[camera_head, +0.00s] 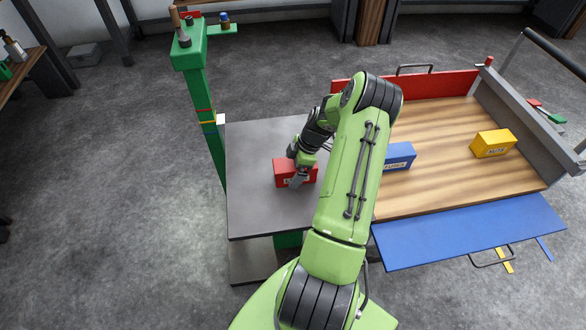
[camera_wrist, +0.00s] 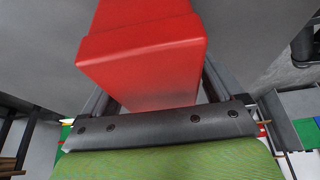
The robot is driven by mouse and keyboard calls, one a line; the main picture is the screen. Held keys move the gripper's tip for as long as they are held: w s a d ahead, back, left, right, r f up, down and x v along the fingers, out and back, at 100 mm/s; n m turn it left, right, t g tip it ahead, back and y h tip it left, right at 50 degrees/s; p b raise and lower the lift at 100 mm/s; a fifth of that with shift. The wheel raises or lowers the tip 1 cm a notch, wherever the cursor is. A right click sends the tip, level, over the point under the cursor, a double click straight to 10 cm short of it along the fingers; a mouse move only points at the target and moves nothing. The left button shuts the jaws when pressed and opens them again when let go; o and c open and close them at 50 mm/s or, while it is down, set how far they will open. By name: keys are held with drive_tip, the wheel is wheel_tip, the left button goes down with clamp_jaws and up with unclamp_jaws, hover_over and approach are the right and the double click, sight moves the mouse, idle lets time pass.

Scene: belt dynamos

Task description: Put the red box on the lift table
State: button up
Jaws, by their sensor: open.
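The red box (camera_head: 281,172) sits on the grey top of the lift table (camera_head: 255,215), right of the green post, and appears to rest on it. My gripper (camera_head: 299,178) is at the box's right front part and hides some of it. In the wrist view the red box (camera_wrist: 140,55) fills the space between the two dark fingers of my gripper (camera_wrist: 155,90). The fingers are open, one on each side of the box. The small gaps beside the box are hard to judge.
A green post (camera_head: 200,110) with a small tool shelf stands at the table's left edge. To the right is a wooden bed (camera_head: 430,170) with red, grey and blue side panels, carrying a blue box (camera_head: 400,156) and a yellow box (camera_head: 493,143). The table's left front is clear.

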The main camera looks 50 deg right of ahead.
drive_tip(key=p+v, duration=0.3)
drive_tip(key=v, duration=0.9)
drive_tip(key=shift+a+r, duration=0.1)
drive_tip(key=shift+r, duration=0.1)
drive_tip(key=w+a+r+m+g+h, duration=0.1)
drive_tip(key=a+r+m+h, duration=0.1)
drive_tip(key=a+r, duration=0.75)
drive_tip(key=w+a+r+m+h, duration=0.2)
drive_tip(key=a+r, duration=0.6)
drive_tip(key=a, duration=0.3)
drive_tip(key=s+a+r+m+t, duration=0.1)
drive_tip(key=s+a+r+m, duration=0.1)
drive_tip(key=s+a, duration=0.4)
drive_tip(key=s+a+r+m+t, duration=0.2)
drive_tip(key=s+a+r+m, duration=0.1)
drive_tip(key=s+a, duration=0.4)
drive_tip(key=shift+s+m+t, duration=0.3)
drive_tip(key=shift+s+m, duration=0.2)
drive_tip(key=shift+s, duration=0.1)
drive_tip(key=shift+a+r, duration=0.1)
drive_tip(key=shift+r, duration=0.1)
wheel_tip(320, 180, up, 12)
drive_tip(key=p, duration=1.2)
drive_tip(key=shift+f, duration=0.1)
